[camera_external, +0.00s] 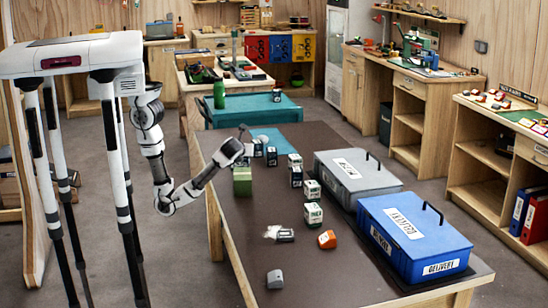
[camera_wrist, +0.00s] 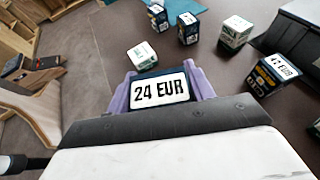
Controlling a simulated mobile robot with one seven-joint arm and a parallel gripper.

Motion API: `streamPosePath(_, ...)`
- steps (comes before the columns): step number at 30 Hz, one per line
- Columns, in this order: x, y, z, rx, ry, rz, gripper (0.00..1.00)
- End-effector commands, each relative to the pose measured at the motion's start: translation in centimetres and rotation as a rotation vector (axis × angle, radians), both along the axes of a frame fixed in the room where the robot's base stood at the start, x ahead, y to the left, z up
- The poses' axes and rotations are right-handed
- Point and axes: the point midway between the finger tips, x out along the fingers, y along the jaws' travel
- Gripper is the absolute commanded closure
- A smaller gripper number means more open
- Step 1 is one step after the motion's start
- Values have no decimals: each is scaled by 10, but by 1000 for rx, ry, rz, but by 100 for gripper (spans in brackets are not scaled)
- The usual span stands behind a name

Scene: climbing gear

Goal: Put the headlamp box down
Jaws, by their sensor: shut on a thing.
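A box (camera_wrist: 160,91) with a white label reading 24 EUR on its upward face sits between the purple fingers of my gripper (camera_wrist: 161,84) in the wrist view. I take it to be the headlamp box. My gripper is shut on it. Most of its sides are hidden by the fingers and label face. In the external view my arm's end is over the left side of the dark table (camera_external: 340,268), by a green block (camera_external: 242,182). Whether the held box touches the table is not clear.
Several small boxes stand beyond the gripper, including a white one (camera_wrist: 142,55) close ahead and a dark one (camera_wrist: 272,74) to the right. A grey crate (camera_external: 345,186) and a blue crate (camera_external: 400,248) line the table's right side.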

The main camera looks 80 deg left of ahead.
Motion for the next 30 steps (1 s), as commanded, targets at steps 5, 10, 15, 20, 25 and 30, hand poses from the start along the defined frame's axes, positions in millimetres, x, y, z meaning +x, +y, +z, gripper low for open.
streamPosePath(5, 0, 0, -25, 0, -1, -1, 73)
streamPosePath(10, 0, 0, -37, -1, -2, -1, 73)
streamPosePath(15, 0, 0, -34, 0, 0, -1, 73)
streamPosePath(20, 0, 0, -34, 0, 1, -1, 73)
streamPosePath(25, 0, 0, -37, 0, 1, 0, 38)
streamPosePath(30, 0, 0, -37, 0, 1, 0, 26)
